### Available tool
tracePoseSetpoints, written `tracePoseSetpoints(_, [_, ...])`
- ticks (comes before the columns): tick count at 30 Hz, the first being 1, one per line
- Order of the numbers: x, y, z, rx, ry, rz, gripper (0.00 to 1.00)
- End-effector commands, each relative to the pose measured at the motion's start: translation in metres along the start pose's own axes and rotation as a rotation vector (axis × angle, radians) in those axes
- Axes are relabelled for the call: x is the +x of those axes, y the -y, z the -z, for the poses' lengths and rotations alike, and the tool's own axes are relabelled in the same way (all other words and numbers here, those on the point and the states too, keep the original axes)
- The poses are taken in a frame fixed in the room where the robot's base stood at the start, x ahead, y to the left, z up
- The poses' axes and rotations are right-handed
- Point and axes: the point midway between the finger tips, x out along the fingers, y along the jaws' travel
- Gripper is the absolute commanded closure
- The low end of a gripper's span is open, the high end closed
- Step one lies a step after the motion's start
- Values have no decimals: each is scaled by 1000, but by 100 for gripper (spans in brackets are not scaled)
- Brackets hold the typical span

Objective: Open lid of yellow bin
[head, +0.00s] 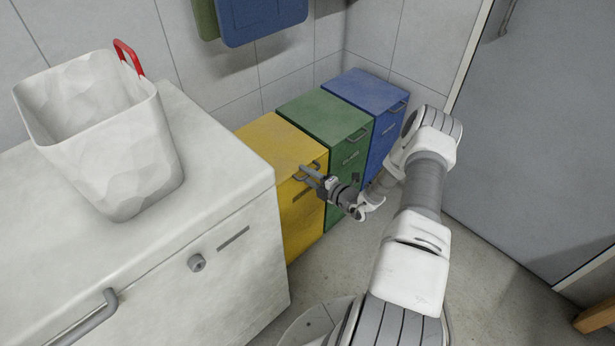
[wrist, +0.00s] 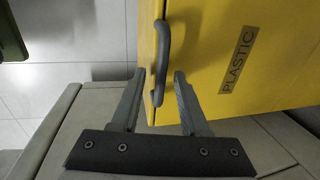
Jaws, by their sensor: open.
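The yellow bin (head: 309,216) stands between the white cabinet and the green bin. Its yellow lid (head: 270,142) lies flat and shut on top. A dark grey bar handle (wrist: 163,48) sits at the front edge of the lid; a label reading PLASTIC (wrist: 238,60) is on the front face. My gripper (head: 305,174) is at this handle, and it also shows in the wrist view (wrist: 159,76). Its two fingers are apart, with the handle's near end in the gap between the fingertips. I cannot tell whether either finger touches the handle.
A green bin (head: 328,115) and a blue bin (head: 368,91) stand beside the yellow one, both shut. The white cabinet (head: 245,270) at left carries a white basket (head: 110,150) with a red handle. A grey door (head: 560,130) is at right. Floor is clear before the bins.

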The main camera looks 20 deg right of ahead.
Motion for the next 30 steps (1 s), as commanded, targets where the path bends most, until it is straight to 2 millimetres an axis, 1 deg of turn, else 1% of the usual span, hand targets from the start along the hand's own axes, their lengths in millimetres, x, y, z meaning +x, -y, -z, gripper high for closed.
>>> tracePoseSetpoints(5, [0, 0, 0, 0, 0, 0, 55])
tracePoseSetpoints(6, [0, 0, 0, 0, 0, 0, 57])
tracePoseSetpoints(8, [0, 0, 0, 0, 0, 0, 68])
tracePoseSetpoints(9, [0, 0, 0, 0, 0, 0, 75])
tracePoseSetpoints(13, [0, 0, 0, 0, 0, 0, 98])
tracePoseSetpoints(14, [0, 0, 0, 0, 0, 0, 100])
tracePoseSetpoints(30, [0, 0, 0, -1, 0, 0, 100])
